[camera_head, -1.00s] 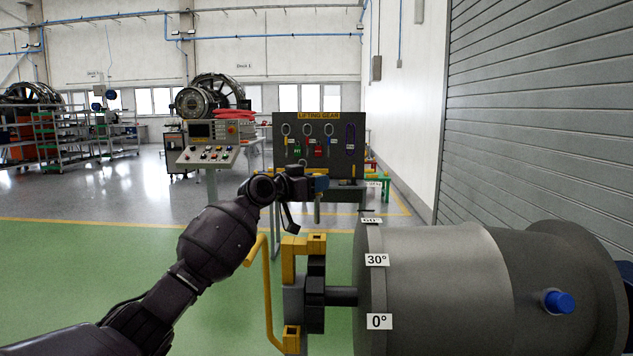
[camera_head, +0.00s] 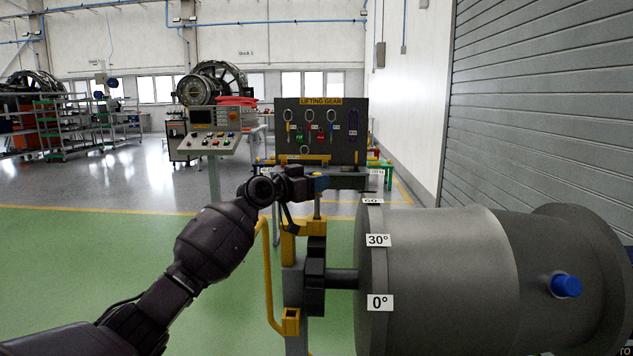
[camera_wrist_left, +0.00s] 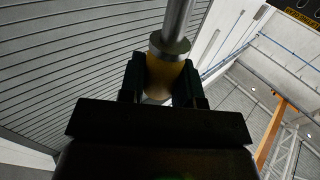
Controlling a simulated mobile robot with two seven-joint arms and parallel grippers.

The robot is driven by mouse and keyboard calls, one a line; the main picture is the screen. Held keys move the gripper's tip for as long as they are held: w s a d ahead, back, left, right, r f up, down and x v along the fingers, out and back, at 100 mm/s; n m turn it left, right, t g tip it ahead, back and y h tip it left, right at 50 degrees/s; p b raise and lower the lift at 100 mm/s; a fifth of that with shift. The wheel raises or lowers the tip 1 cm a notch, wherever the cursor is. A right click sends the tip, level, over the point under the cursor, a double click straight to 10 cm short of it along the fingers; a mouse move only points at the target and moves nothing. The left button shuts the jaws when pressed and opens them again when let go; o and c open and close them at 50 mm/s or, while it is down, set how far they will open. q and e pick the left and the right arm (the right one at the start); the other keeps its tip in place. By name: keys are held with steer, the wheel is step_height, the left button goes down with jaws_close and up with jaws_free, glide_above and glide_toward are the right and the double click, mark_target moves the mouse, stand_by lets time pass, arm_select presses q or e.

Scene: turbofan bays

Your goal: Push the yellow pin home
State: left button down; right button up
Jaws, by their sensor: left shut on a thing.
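My left gripper (camera_head: 325,183) is shut on the yellow pin, above the yellow bracket on the stand. In the left wrist view the gripper (camera_wrist_left: 160,85) has its two dark fingers on either side of the pin's yellow part (camera_wrist_left: 163,74). The pin's grey metal shaft (camera_wrist_left: 177,22) runs on past the fingertips. In the head view the thin shaft (camera_head: 317,208) hangs upright below the gripper. Its lower end is at the top of the yellow bracket (camera_head: 290,229); I cannot tell how deep it sits. My right gripper is not in view.
A large grey drum (camera_head: 440,270) with angle labels and a blue knob (camera_head: 566,286) fills the right. A dark block (camera_head: 315,272) and a yellow handrail (camera_head: 267,275) are by the bracket. A control console (camera_head: 213,140) and lifting gear board (camera_head: 321,130) stand behind. Green floor is clear at left.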

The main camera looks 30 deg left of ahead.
mark_target(316, 203)
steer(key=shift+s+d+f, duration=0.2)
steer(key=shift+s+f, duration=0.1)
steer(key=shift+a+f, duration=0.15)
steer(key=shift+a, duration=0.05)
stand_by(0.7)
arm_select(q)
steer(key=shift+b, duration=0.3)
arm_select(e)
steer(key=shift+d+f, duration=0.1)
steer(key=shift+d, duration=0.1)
arm_select(q)
steer(key=shift+f, duration=0.35)
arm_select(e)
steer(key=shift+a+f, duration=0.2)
arm_select(q)
steer(key=shift+f+b, duration=0.4)
steer(key=shift+f, duration=0.25)
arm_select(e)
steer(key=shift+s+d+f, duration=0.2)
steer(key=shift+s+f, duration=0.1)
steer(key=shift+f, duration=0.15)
arm_select(q)
steer(key=shift+f+b, duration=0.3)
steer(key=shift+f, duration=0.4)
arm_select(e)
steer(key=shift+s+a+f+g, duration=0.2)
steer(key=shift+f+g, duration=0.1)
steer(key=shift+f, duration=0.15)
